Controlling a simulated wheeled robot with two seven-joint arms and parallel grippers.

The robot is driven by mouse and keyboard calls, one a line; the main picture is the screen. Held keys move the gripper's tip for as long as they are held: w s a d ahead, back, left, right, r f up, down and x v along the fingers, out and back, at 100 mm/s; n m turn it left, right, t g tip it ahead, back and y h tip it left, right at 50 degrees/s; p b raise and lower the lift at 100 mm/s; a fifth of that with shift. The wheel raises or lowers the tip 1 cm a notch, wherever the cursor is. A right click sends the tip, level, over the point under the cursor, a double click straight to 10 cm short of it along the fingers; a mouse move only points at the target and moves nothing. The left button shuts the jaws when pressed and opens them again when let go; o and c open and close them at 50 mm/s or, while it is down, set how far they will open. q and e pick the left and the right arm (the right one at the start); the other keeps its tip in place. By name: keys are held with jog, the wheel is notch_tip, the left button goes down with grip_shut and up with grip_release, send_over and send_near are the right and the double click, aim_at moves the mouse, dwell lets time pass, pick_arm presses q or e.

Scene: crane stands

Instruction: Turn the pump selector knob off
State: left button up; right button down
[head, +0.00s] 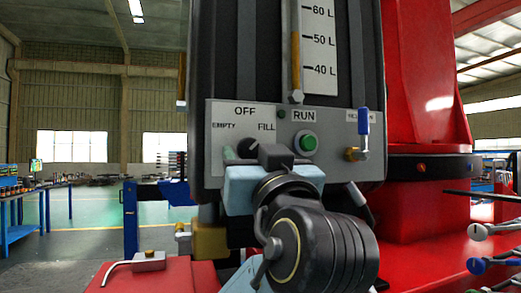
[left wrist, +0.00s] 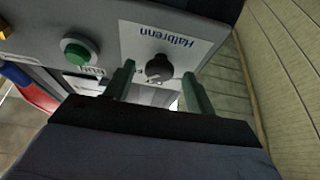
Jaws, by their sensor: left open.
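The selector knob (left wrist: 159,68), round and dark, sits on a pale panel (left wrist: 130,38) in the left wrist view, which shows the panel upside down. My left gripper (left wrist: 159,71) is open, with one green finger on each side of the knob; I cannot tell whether they touch it. In the head view the panel (head: 222,172) carries the words OFF, EMPTY and FILL around the knob (head: 247,147), which is mostly hidden by my left gripper. The knob's pointer direction is not clear. My right gripper is not in view.
A green button (head: 309,143) under the RUN label and a blue-handled valve (head: 364,122) sit right of the knob. A level gauge (head: 318,50) rises above. A red crane column (head: 425,90) stands at right. Levers (head: 478,265) show at lower right.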

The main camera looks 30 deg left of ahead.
pick_arm(q)
jog(key=shift+w+a+r, duration=0.2)
jog(key=shift+w+a, duration=0.05)
jog(key=shift+a, duration=0.1)
jog(key=shift+w+a+r, duration=0.1)
jog(key=shift+w+a, duration=0.05)
jog(key=shift+w, duration=0.05)
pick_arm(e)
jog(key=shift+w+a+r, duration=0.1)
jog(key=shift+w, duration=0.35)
pick_arm(q)
jog(key=c, duration=1)
jog(key=shift+o, duration=0.2)
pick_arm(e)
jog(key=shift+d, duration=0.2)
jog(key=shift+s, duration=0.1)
